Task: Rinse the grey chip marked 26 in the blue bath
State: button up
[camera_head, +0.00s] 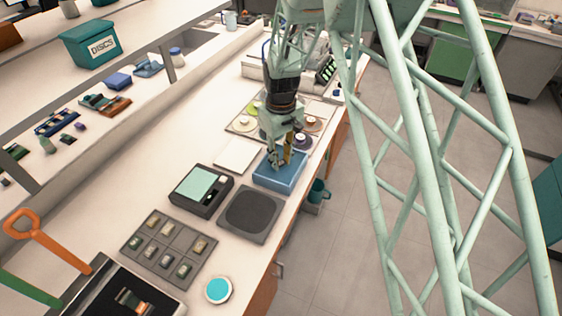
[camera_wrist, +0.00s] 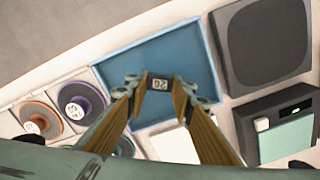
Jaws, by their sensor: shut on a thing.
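The blue bath (camera_head: 279,181) is a shallow square tray near the bench's front edge. It also fills the middle of the wrist view (camera_wrist: 200,58). My gripper (camera_head: 283,160) points down over it, its fingertips within the bath's outline. In the wrist view my gripper (camera_wrist: 160,84) is shut on a small grey chip (camera_wrist: 159,83) between its fingertips. The chip's dark label carries a two-digit mark, too small to read surely. The chip is over the bath floor, but I cannot tell whether it touches it. The head view hides the chip.
A grey compartment tray (camera_head: 170,247) with several chips lies nearer the camera. A dark square pad (camera_head: 250,214), a device with a pale green top (camera_head: 201,190) and a white pad (camera_head: 236,155) stand close by. Spools (camera_wrist: 82,101) lie beside the bath.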

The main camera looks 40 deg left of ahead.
aim_at(282, 163)
jog(key=shift+r+p, duration=1.2)
jog(key=shift+r, duration=1.85)
jog(key=shift+d, duration=0.15)
